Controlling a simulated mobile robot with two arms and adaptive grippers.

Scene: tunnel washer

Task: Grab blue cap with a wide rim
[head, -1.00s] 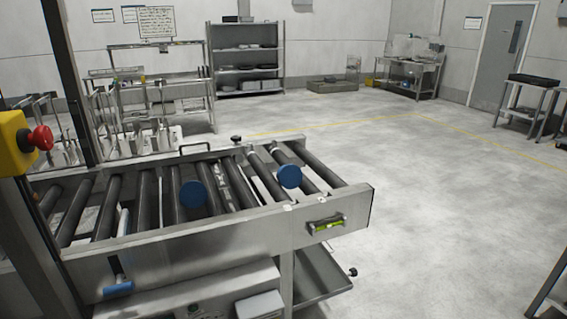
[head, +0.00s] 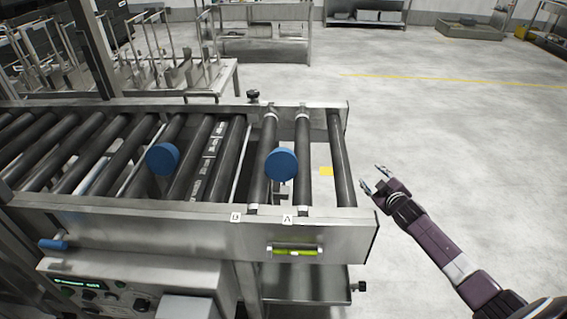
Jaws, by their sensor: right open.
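Two round blue caps show on the roller conveyor (head: 170,235). One blue cap (head: 282,164) is near the right end, above the label marked A. The other blue cap (head: 162,158) is farther left among the rollers. From this angle I cannot tell which of them has the wide rim. My right gripper (head: 373,178) is open and empty, just right of the conveyor's end and apart from both caps. My left gripper is not in view.
The conveyor's steel side rails and end plate (head: 368,236) stand around the rollers. A green level (head: 294,251) is on the front rail. A control panel (head: 95,298) is below left. A steel rack (head: 150,85) stands behind. The floor at right is clear.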

